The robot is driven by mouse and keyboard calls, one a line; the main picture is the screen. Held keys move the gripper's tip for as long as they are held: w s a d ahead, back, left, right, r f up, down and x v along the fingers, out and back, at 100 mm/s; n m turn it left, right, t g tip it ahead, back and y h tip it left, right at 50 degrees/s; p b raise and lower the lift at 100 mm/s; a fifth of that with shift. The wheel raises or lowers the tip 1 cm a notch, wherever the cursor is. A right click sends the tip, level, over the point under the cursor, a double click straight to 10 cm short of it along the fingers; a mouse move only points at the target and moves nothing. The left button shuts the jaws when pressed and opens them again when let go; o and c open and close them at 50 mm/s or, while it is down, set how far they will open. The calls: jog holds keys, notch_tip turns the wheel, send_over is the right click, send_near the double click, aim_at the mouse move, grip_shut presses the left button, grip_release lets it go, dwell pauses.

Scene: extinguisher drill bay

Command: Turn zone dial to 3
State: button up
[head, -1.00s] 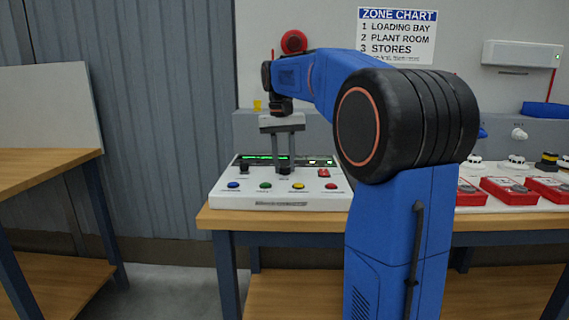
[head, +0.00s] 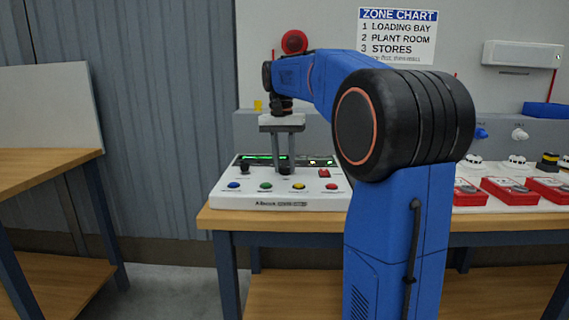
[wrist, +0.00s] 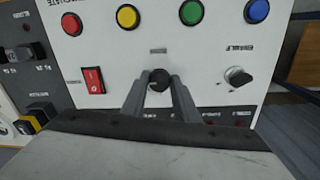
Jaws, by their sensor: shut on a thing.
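A white control panel (head: 228,195) sits on the wooden bench in the head view. My gripper (head: 283,166) points down over its middle. In the wrist view the two grey fingers (wrist: 159,84) are shut on a small black dial (wrist: 158,77), one finger on each side. A small label, too blurred to read, sits beside the dial. The dial's pointer and any numbers around it are hidden or too small to read. In the head view the dial is mostly hidden by the fingers.
The panel has a black switch (wrist: 238,76), a red rocker switch (wrist: 93,79) and coloured buttons, including a green one (wrist: 191,12). A zone chart (head: 398,36) hangs on the wall. Red boxes (head: 508,189) stand on the bench at right. A lit display (head: 262,157) is at the panel's back.

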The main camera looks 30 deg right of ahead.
jog(key=o, duration=1.1)
jog(key=shift+c, duration=0.2)
jog(key=shift+r, duration=0.1)
notch_tip(320, 180, up, 17)
jog(key=shift+w+a+r, duration=0.15)
jog(key=shift+w+a, duration=0.2)
jog(key=shift+w, duration=0.05)
jog(key=s+a+f+n+t, duration=0.1)
jog(key=s+a+f+n, duration=0.2)
jog(key=s+a+f, duration=0.35)
jog(key=s+a+f+n+t, duration=0.2)
jog(key=s+a+f, duration=0.1)
jog(key=s+f, duration=0.55)
jog(key=s+a+f+n+t, duration=0.1)
jog(key=s+a+f+n, duration=0.1)
jog(key=s+f, duration=0.6)
jog(key=s+a+f+n+t, duration=0.1)
jog(key=s+a+f+n, duration=0.1)
jog(key=s+f, duration=0.6)
notch_tip(320, 180, down, 7)
jog(key=shift+a+r, duration=0.1)
jog(key=shift+a, duration=0.6)
